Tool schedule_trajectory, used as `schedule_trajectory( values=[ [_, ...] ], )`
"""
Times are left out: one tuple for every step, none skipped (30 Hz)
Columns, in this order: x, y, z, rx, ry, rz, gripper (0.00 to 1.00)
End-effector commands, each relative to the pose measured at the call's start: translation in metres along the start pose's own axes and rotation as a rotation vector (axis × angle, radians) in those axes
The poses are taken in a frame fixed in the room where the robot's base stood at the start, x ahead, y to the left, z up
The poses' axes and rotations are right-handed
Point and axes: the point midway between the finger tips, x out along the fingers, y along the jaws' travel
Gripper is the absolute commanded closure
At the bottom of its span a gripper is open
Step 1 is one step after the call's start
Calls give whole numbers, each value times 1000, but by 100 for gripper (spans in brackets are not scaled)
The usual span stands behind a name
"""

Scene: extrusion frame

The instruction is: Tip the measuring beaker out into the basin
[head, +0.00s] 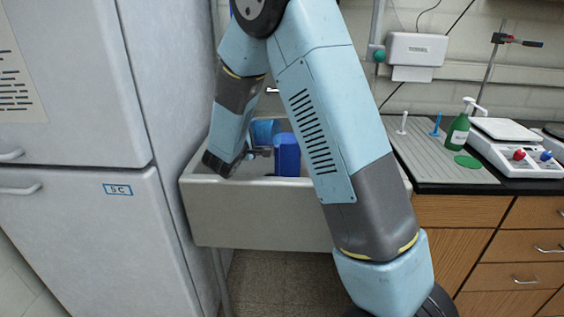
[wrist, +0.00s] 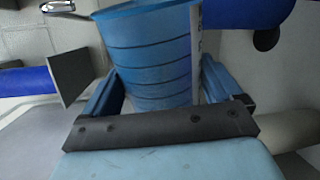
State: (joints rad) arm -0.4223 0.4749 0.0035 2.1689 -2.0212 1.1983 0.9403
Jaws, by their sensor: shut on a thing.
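The measuring beaker is light blue with dark ring lines and a pale marked strip in the wrist view (wrist: 145,50). It sits between the two fingers of my gripper (wrist: 162,92), which is shut on it. In the head view the beaker (head: 265,130) is inside the outline of the pale grey basin (head: 262,213), above its floor as far as I can see. My gripper (head: 260,153) is beside it, partly hidden. I cannot tell the beaker's exact tilt or see its contents. My arm covers part of the basin's right side.
A dark blue object (head: 287,155) stands right of the beaker at the basin. A tall grey fridge (head: 165,130) is close on the left.

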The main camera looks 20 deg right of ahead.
Motion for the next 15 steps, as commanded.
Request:
schedule_trajectory(
  values=[
    [0,1,0,5,0,1,46],
    [0,1,1,8,1,1,46],
    [0,1,1,12,1,1,46],
    [0,1,1,14,2,1,46],
    [0,2,1,17,2,1,46],
    [0,2,1,20,2,1,46],
    [0,2,2,23,3,1,46],
    [0,2,2,26,3,1,46],
    [0,2,2,29,4,1,46],
    [0,3,2,32,4,1,46],
    [0,3,2,35,4,1,46],
    [0,3,2,39,5,1,46],
    [0,3,3,42,5,1,46],
    [0,3,3,45,6,1,46],
    [0,4,3,48,6,1,46]
  ],
)
